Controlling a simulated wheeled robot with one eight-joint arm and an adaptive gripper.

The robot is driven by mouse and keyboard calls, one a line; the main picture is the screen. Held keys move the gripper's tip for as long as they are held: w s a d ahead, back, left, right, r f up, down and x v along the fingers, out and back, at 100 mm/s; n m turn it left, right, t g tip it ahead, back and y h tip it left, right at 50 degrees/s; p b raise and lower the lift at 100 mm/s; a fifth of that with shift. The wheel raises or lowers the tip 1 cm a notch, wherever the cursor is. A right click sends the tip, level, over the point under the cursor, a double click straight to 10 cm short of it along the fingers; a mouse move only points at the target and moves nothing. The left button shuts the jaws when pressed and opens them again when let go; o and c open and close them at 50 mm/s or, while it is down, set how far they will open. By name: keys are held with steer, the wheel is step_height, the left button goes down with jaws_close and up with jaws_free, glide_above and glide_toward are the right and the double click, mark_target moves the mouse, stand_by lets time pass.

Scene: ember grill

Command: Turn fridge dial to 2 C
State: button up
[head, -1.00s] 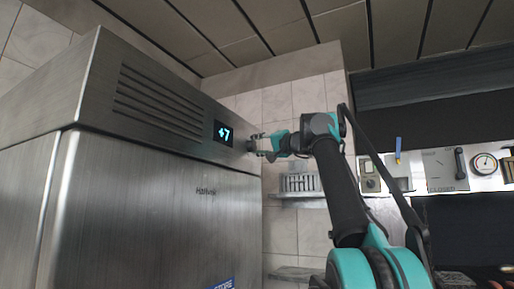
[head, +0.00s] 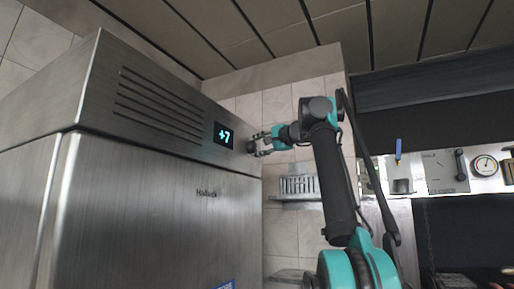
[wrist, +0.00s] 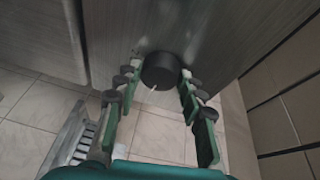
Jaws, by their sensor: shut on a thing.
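The fridge (head: 150,215) is a brushed steel cabinet at the left of the head view. Its small display (head: 223,135) reads +7 in light blue. The dark round dial (wrist: 161,70) is on the fridge front and shows between my fingers in the wrist view, with a pale pointer mark at its lower edge. My gripper (head: 258,145) is at the right end of the fridge's top panel, beside the display. In the wrist view my gripper (wrist: 160,82) is shut on the dial, one finger on each side.
Vent slots (head: 160,105) run along the panel left of the display. A metal wall rack (head: 298,186) hangs right of the fridge. A steel panel with a gauge (head: 485,165) and a lever is farther right. The ceiling is close above.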

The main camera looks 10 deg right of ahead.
steer(key=o, duration=1.2)
steer(key=shift+c, duration=0.2)
steer(key=v, duration=1.2)
